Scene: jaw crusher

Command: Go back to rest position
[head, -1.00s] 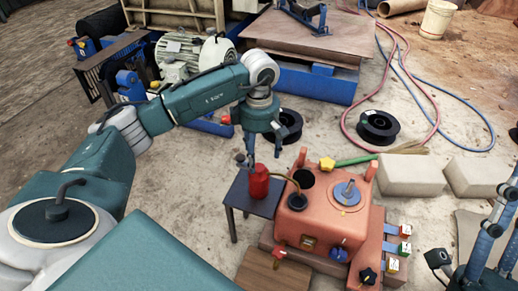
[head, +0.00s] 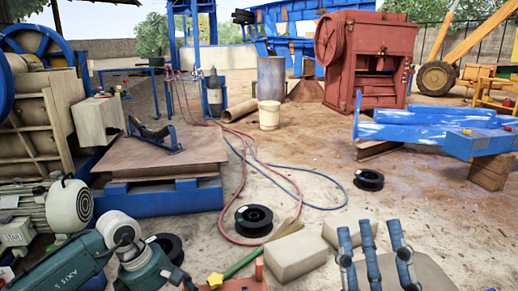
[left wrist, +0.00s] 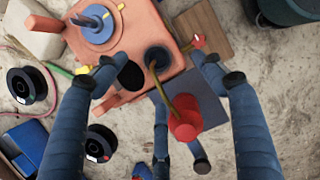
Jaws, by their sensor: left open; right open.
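My right gripper (head: 375,245) stands at the bottom right of the head view, its blue fingers pointing up and spread, with nothing between them. My left arm comes in at the bottom left of the head view; its fingers are cut off by the lower edge. In the left wrist view my left gripper (left wrist: 155,80) is open and empty. Beyond its fingers are an orange-red machine (left wrist: 130,30) and a red canister (left wrist: 185,118) on a small dark table (left wrist: 208,110). I cannot tell the gap between fingers and canister.
Pale blocks (head: 295,255), black spools (head: 254,220) and red and blue hoses lie on the ground ahead. A blue-based platform (head: 160,205) stands left. A white bucket (head: 269,115) and a big red crusher (head: 368,60) stand farther back. Open ground lies between.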

